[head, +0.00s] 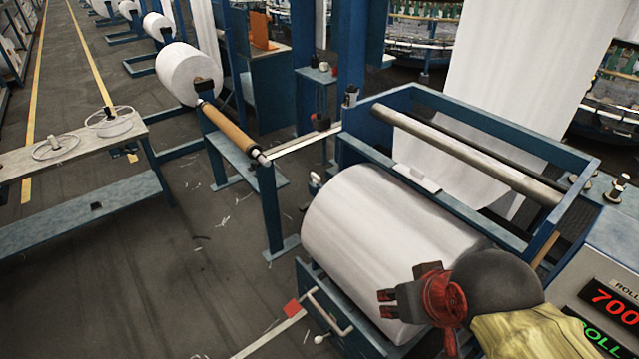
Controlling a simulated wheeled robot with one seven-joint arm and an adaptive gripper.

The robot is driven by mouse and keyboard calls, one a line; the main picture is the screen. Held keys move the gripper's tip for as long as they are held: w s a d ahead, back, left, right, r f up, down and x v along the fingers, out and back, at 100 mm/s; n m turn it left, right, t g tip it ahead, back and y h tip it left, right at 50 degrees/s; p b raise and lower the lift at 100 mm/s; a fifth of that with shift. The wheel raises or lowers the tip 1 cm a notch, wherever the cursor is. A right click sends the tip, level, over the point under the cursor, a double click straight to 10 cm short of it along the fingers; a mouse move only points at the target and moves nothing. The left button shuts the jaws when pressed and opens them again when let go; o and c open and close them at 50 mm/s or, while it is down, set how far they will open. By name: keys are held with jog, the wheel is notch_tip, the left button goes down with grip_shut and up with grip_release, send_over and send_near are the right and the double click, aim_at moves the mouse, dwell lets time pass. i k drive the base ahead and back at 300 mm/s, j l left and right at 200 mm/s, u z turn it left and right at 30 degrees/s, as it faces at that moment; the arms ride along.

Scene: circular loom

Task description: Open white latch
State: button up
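A white bar (300,143) spans from the blue post on the left to the blue roll frame; it may be the white latch, but I cannot tell for sure. A small white knob (319,338) and a pale curved handle (328,312) sit at the lower left end of the frame. My gripper (386,303) is in front of the large white roll (385,220), right of the handle and apart from the white bar. Its two dark fingertips show a small gap, with nothing seen between them. My gripper hides part of the roll's lower front.
The blue frame (420,185) with a metal roller (465,150) stands behind the roll. A control panel (610,290) is at the right edge. A bench (75,160) stands at left. A brown roller (232,130) lies beyond the post. Open floor (190,260) lies left.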

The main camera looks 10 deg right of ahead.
aim_at(316, 178)
jog(key=z, duration=0.6)
jog(key=i+j+z, duration=0.15)
jog(key=j+z, duration=0.25)
jog(key=j, duration=0.15)
jog(key=j+z, duration=0.4)
jog(key=j, duration=0.15)
jog(key=j+z, duration=0.35)
jog(key=j, duration=0.8)
jog(key=k+j, duration=0.1)
jog(key=j, duration=0.45)
jog(key=j+z, duration=0.1)
jog(key=j, duration=0.45)
jog(key=k, duration=0.05)
